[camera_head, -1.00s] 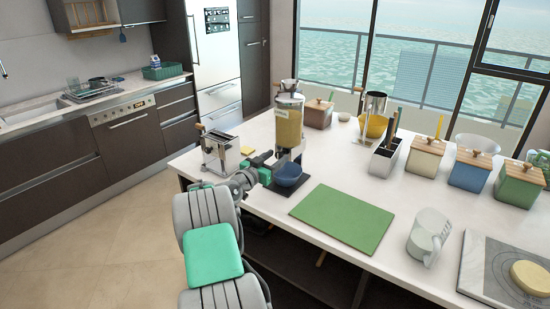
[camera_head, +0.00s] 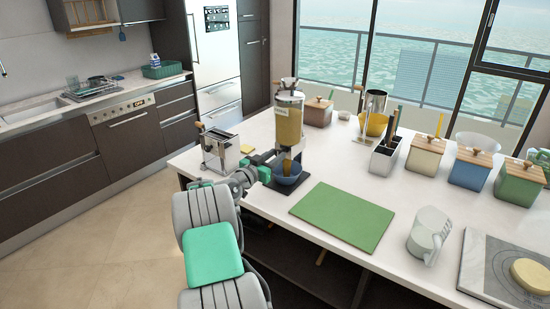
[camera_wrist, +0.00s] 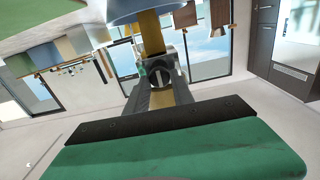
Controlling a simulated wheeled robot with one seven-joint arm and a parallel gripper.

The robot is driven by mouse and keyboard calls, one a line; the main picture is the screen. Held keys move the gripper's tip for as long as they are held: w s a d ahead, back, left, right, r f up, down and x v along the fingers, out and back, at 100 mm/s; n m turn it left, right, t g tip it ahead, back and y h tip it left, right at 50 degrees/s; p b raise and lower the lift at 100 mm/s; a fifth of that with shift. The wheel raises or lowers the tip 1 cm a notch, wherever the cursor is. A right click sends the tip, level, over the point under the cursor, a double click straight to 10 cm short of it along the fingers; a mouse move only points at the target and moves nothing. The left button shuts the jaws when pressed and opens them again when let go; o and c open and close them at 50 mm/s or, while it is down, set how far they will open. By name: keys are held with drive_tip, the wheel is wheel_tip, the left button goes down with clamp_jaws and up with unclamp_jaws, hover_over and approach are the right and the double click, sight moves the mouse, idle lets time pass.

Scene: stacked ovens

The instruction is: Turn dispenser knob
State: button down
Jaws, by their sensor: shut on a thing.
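The dispenser (camera_head: 289,122) is a clear container of yellow-brown food with a dark lid, standing on the counter. A blue bowl (camera_head: 287,176) sits beneath its outlet. A yellow-brown stream (camera_head: 287,160) runs down from the outlet into the bowl. In the wrist view, which looks upside down, the stream (camera_wrist: 151,32) reaches toward the bowl (camera_wrist: 130,9). My gripper (camera_head: 268,166) is at the dispenser's lower front. It is shut on the dark knob (camera_wrist: 157,74), which shows between the fingers in the wrist view. The head view hides the knob behind my gripper.
A toaster (camera_head: 221,150) stands close left of my gripper. A green board (camera_head: 343,216) lies to the right. A utensil holder (camera_head: 385,155), lidded canisters (camera_head: 425,157) and a jug (camera_head: 428,233) stand further right. Open counter lies between the board and the canisters.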

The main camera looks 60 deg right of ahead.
drive_tip(key=shift+s+f+m+b, duration=0.15)
drive_tip(key=shift+m+b, duration=4.2)
drive_tip(key=shift+b, duration=4.1)
drive_tip(key=shift+f+m+b, duration=0.15)
drive_tip(key=shift+m+b, duration=4.2)
drive_tip(key=shift+b, duration=4.05)
drive_tip(key=shift+r, duration=0.1)
drive_tip(key=c, duration=1.1)
unclamp_jaws()
